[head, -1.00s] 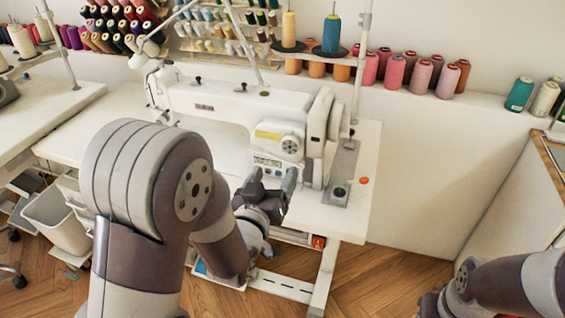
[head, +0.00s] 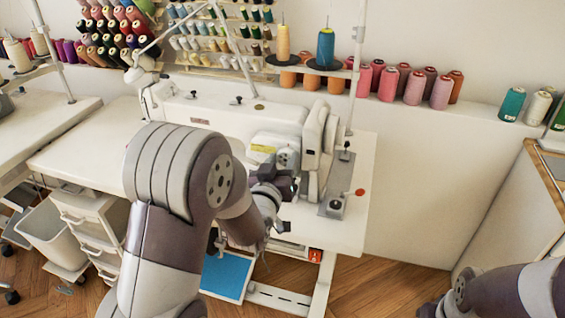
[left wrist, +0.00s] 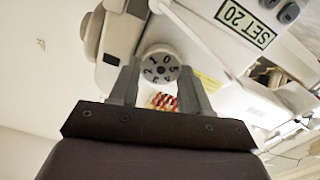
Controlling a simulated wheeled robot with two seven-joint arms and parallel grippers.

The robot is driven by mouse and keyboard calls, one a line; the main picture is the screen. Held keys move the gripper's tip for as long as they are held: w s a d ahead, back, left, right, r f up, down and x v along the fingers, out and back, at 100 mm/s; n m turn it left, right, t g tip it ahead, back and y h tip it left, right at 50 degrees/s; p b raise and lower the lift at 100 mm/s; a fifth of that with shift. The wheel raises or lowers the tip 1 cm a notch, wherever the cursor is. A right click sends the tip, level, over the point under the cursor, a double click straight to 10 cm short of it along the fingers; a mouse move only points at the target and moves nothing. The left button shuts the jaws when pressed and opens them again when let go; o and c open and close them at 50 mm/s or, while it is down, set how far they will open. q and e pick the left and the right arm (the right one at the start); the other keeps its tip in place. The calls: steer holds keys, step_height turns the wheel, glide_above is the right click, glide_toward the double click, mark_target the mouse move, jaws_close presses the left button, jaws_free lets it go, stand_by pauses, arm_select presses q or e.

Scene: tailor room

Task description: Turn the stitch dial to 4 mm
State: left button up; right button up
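The stitch dial (left wrist: 160,68) is a round, pale, numbered knob on the white sewing machine (head: 215,110). In the left wrist view its digits include 0, 1 and 2; the pointer mark is not clear. The dial also shows in the head view (head: 287,158), just above my left gripper (head: 284,183). My left gripper is open, its two fingers apart (left wrist: 158,90) with the dial between their tips in the wrist picture. I cannot tell whether they touch it.
The white table (head: 340,225) carries the machine. A thread stand with yellow (head: 283,43) and blue (head: 326,48) spools rises behind. A drawer unit (head: 95,222) stands under the table.

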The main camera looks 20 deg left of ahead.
arm_select(q)
steer(key=shift+f+m, duration=0.1)
steer(key=shift+m, duration=0.2)
steer(key=shift+m+b, duration=0.6)
steer(key=m+b, duration=0.1)
steer(key=m, duration=0.2)
steer(key=shift+d+m, duration=0.1)
steer(key=shift+m, duration=0.2)
steer(key=m+b, duration=0.1)
steer(key=m, duration=0.2)
steer(key=shift+b, duration=0.35)
steer(key=shift+d+m+b, duration=0.1)
steer(key=shift+m+b, duration=0.3)
steer(key=shift+m, duration=1.2)
steer(key=o, duration=1.1)
steer(key=shift+c, duration=0.2)
steer(key=shift+s, duration=0.1)
